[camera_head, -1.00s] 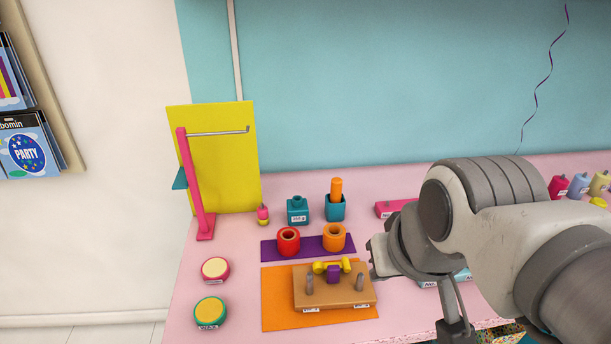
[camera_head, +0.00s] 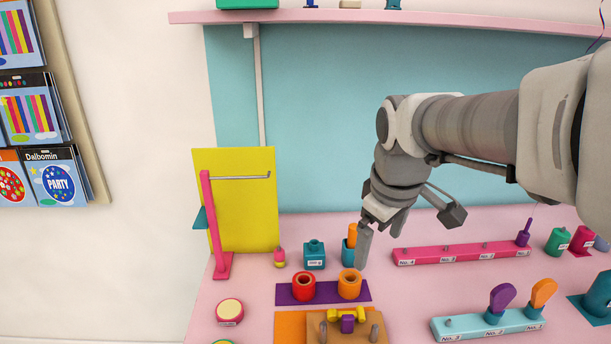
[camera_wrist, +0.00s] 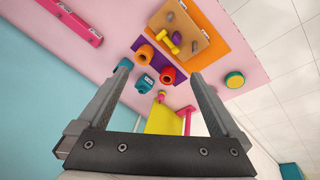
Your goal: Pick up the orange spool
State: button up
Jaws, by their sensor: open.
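The orange spool (camera_head: 350,285) stands upright on the purple mat (camera_head: 325,293), just right of the red spool (camera_head: 304,287). In the wrist view, the orange spool (camera_wrist: 146,53) shows its open top, with the red spool (camera_wrist: 168,75) beside it. My gripper (camera_head: 382,235) is open and empty. In the head view it hangs above and slightly right of the orange spool, apart from it. In the wrist view, my two fingers (camera_wrist: 160,78) are spread wide and the spools appear between and beyond their tips.
A teal cup (camera_head: 347,256) holding an orange stick and a teal jar (camera_head: 314,258) stand behind the spools. A wooden block (camera_head: 380,331) with pegs is in front. A pink stand (camera_head: 214,230) and yellow board (camera_head: 240,200) are left. Pink (camera_head: 460,253) and light-blue (camera_head: 470,326) peg bars lie right.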

jog(key=w+f+n+g+p, duration=0.1)
jog(key=w+f+n+p, duration=0.3)
jog(key=w, duration=0.6)
jog(key=n+g, duration=0.2)
jog(key=n, duration=0.4)
send_over(350, 279)
notch_tip(350, 279, down, 7)
jog(key=f, duration=0.8)
jog(key=s+f, duration=0.1)
jog(key=f, duration=0.3)
jog(key=shift+d, duration=0.25)
jog(key=shift+s+a+f, duration=0.1)
jog(key=shift+a+f, duration=0.1)
jog(key=shift+f, duration=1.15)
jog(key=shift+a+f, duration=0.2)
jog(key=shift+f, duration=1.15)
jog(key=shift+c, duration=0.3)
jog(key=c, duration=1.5)
jog(key=shift+r, duration=0.2)
